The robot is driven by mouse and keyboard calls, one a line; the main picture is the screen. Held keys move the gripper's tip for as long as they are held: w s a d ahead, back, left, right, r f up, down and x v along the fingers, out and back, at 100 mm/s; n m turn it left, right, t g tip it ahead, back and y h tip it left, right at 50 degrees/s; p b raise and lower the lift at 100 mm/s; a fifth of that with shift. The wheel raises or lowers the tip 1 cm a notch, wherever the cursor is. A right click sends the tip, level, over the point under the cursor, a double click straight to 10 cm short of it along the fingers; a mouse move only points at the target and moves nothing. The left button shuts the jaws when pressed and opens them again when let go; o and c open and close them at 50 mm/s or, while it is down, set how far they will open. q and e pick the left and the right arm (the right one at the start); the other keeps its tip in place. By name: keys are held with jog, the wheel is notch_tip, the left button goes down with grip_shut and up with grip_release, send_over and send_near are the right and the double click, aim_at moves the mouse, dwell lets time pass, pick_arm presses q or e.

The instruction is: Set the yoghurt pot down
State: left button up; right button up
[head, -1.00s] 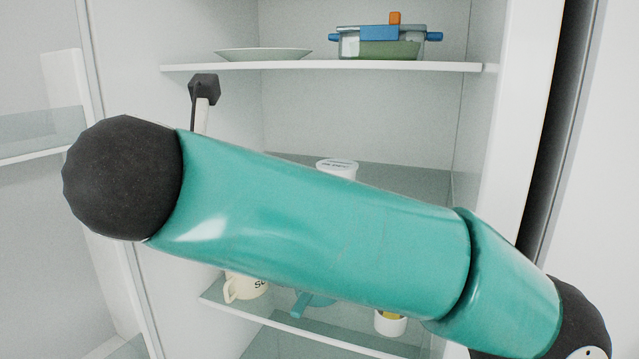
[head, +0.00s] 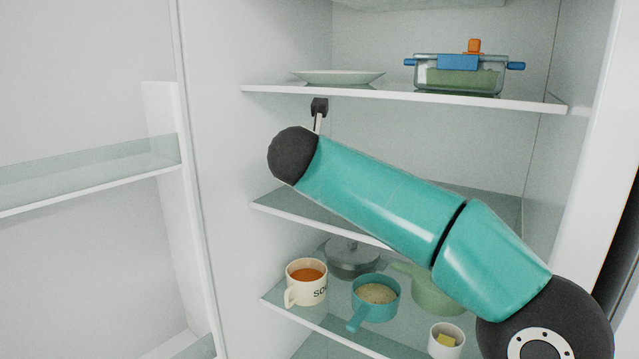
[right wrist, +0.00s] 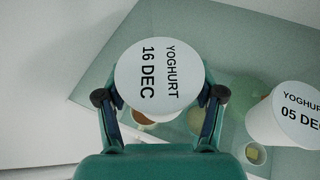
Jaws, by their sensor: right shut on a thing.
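In the right wrist view a white yoghurt pot (right wrist: 155,65), its lid reading "YOGHURT 16 DEC", sits between the fingers of my right gripper (right wrist: 160,98), which is shut on it. A second white yoghurt pot (right wrist: 285,118), its lid reading "05 DEC", stands to the right, apart from the held one. In the head view my teal right arm crosses in front of the middle shelf (head: 285,207); it hides both pots and the right gripper there. I cannot tell whether the held pot touches the shelf. My left gripper is not in view.
The lower shelf (head: 290,318) holds a soup mug (head: 306,283), a lidded grey pot (head: 352,262), a teal pan (head: 376,300), a green pan (head: 437,292) and a small white cup (head: 447,342). The upper shelf (head: 380,94) carries a plate (head: 338,77) and a glass dish (head: 465,78).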

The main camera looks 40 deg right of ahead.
jog(key=shift+f, duration=1.7)
jog(key=shift+f+b, duration=0.2)
jog(key=shift+b, duration=0.15)
jog(key=o, duration=1.4)
jog(key=shift+r, duration=0.1)
